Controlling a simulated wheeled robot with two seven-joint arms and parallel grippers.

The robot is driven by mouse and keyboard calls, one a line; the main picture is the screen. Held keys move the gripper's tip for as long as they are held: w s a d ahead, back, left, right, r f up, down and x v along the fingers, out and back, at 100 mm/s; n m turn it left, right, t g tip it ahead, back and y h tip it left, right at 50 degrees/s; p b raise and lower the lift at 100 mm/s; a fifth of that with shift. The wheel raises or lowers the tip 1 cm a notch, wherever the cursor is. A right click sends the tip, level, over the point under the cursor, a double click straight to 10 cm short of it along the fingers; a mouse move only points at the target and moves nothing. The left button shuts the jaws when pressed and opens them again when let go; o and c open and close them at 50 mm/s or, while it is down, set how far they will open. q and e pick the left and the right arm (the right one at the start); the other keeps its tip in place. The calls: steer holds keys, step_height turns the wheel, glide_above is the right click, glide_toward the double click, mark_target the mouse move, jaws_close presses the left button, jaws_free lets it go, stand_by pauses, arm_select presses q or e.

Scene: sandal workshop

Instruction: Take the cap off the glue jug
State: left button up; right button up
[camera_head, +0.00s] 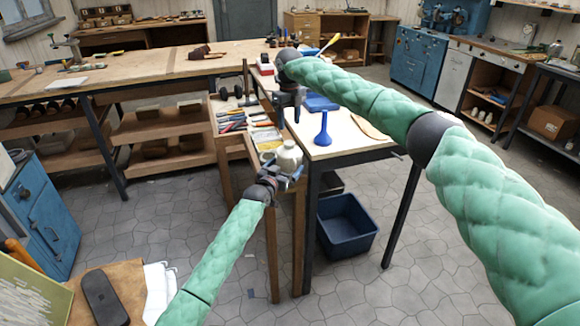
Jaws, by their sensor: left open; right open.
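A cream-white jug (288,158), which looks like the glue jug, stands at the near end of a narrow wooden stand, left of the table corner. Its narrow top (289,145) points up; I cannot make out whether this is the cap. My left gripper (288,176) is open at the lower part of the jug, and I cannot tell whether its fingers touch it. My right gripper (292,118) is open, pointing down, above and behind the jug, apart from it. Its fingertips are small and dark here.
A blue funnel (323,132) stands on the table (350,146) right of the jug. Hand tools (238,121) lie behind the jug on the left. A blue bin (346,226) sits on the floor under the table. The tabletop's front right is clear.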

arm_select(q)
steer(key=shift+x, duration=1.95)
